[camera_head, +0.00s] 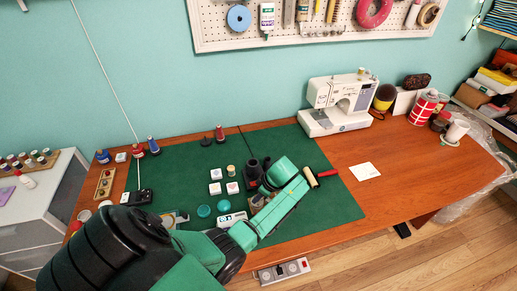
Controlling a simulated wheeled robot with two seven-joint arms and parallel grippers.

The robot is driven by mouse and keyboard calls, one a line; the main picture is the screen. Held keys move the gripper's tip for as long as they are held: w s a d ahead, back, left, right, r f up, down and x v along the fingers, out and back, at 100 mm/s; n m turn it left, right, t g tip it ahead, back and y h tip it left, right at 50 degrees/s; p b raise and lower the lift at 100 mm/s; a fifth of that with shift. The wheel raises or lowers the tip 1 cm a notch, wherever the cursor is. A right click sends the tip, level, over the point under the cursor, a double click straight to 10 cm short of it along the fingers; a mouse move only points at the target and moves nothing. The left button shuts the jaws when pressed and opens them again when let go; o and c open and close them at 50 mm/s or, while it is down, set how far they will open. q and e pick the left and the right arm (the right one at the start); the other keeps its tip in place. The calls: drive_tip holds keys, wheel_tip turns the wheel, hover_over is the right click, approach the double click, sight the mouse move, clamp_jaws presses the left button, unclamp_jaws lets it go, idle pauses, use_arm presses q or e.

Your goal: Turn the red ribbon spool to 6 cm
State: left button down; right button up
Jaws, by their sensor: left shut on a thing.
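My left arm reaches in from the lower left over the green mat (180,165). Its gripper (303,181) is at the right part of the mat and is mostly hidden by my own green arm link. The red ribbon spool (328,173), a small red cylinder with a pale, dark-edged part, lies at the gripper's far end. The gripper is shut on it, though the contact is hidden. The spool's reading against any scale is too small to tell. My right gripper does not show.
A white sewing machine (338,103) stands behind at the right. White blocks (215,188), a teal round tin (204,211) and another red spool (219,134) stand on the mat. A white card (365,171) lies on clear wood at the right. A power strip (282,271) is at the front edge.

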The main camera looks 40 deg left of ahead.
use_arm(q)
drive_tip(key=shift+d+f, duration=0.1)
drive_tip(key=shift+f, duration=0.05)
idle(0.3)
drive_tip(key=c, duration=0.6)
unclamp_jaws()
drive_tip(key=shift+c, duration=0.2)
drive_tip(key=shift+r, duration=0.2)
drive_tip(key=shift+d+r, duration=0.15)
drive_tip(key=shift+r, duration=0.2)
drive_tip(key=b+v, duration=0.1)
drive_tip(key=v, duration=1.2)
drive_tip(key=shift+r, duration=0.25)
drive_tip(key=shift+w+d, duration=0.15)
